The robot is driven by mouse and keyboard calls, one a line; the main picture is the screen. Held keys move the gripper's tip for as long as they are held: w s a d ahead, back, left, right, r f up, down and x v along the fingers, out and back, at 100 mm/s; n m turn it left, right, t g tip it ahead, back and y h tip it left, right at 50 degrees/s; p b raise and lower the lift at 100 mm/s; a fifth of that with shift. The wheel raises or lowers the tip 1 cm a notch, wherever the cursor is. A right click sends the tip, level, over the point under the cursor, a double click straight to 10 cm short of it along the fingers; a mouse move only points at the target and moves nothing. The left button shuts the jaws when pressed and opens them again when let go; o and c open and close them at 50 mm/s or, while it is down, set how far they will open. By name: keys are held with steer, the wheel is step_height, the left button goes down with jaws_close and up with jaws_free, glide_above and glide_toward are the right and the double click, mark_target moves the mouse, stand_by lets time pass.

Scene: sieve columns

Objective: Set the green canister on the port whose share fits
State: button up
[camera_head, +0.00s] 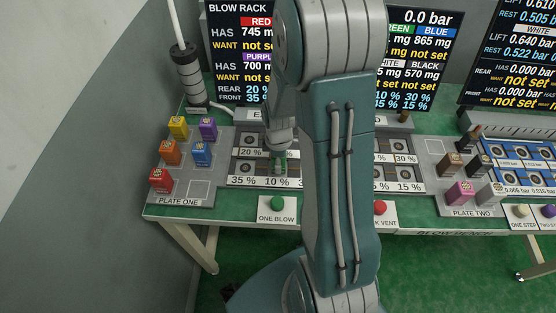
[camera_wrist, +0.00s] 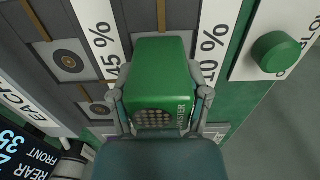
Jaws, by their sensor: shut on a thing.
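The green canister (camera_wrist: 160,70) fills the middle of the wrist view. My gripper (camera_wrist: 162,108) is shut on it, one finger on each side. In the head view the canister (camera_head: 279,165) is a small green patch below my gripper (camera_head: 280,152), over the blow rack (camera_head: 236,168) behind the "10 %" label. A dark round port (camera_wrist: 69,58) is bare at the left. The canister's underside is hidden, so I cannot tell whether it touches a port.
Plate one (camera_head: 199,190) at left holds orange, blue, yellow, purple and red canisters. A green button (camera_head: 277,204) and a red button (camera_head: 379,208) are at the front edge. Plate two (camera_head: 470,209) stands at right. My arm hides the rack's middle. Screens (camera_head: 240,50) stand behind.

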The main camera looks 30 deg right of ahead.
steer(key=o, duration=1.2)
steer(key=shift+a, duration=0.15)
steer(key=shift+c, duration=0.2)
steer(key=shift+o, duration=0.7)
steer(key=shift+a, duration=0.25)
steer(key=shift+d, duration=0.15)
